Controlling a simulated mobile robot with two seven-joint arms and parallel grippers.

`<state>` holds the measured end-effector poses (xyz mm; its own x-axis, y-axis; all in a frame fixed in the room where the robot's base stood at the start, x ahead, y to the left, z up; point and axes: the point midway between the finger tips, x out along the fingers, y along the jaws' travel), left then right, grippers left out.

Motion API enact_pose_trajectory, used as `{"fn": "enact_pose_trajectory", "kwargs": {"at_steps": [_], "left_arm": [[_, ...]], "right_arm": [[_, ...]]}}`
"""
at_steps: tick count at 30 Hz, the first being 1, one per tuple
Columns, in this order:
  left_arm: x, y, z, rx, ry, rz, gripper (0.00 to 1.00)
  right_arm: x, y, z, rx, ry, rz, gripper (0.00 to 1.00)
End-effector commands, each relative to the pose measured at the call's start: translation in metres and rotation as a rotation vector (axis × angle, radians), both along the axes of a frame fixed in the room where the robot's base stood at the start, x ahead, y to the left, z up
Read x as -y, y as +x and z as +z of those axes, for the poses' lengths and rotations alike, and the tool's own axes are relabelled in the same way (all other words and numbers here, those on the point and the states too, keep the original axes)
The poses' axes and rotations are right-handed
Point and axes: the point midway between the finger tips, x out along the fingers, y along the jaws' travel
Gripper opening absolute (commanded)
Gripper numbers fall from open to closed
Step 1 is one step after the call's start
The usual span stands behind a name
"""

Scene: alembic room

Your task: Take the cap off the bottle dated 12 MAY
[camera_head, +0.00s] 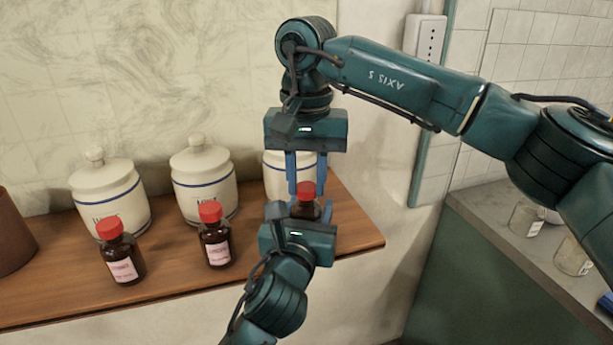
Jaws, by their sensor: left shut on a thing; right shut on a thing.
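Several small brown bottles with red caps stand on the wooden shelf. The bottle at the right (306,211) is between the fingers of my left gripper (300,211), which comes up from below and is shut on its body. My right gripper (306,186) points down from above, its blue fingers shut on that bottle's red cap (306,188). The cap appears to sit on the bottle. This bottle's label is hidden by my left gripper. The middle bottle (215,238) and the left bottle (121,256) stand free with caps on. Their label dates are too small to read.
The wooden shelf (180,278) carries three white lidded jars behind the bottles: left (112,197), middle (203,182) and right (277,176), partly hidden. A brown pot (12,235) stands at the far left. A grey counter with glass jars (526,218) is at right.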

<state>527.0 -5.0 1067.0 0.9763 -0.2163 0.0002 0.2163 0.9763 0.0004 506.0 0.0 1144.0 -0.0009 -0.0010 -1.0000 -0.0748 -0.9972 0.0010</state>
Motion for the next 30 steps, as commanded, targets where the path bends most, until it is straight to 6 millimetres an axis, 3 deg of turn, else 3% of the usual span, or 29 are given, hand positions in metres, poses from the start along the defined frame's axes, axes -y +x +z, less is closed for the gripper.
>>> {"fn": "enact_pose_trajectory", "kwargs": {"at_steps": [21, 30], "left_arm": [[0.0, 0.0, -0.001, -0.001, 0.001, 0.001, 0.0], [0.0, 0.0, -0.001, -0.001, 0.001, 0.001, 0.0]], "right_arm": [[0.0, 0.0, 0.022, 0.001, 0.0, 0.0, 0.0], [0.0, 0.0, 0.022, 0.001, 0.0, -0.001, 0.0]]}}
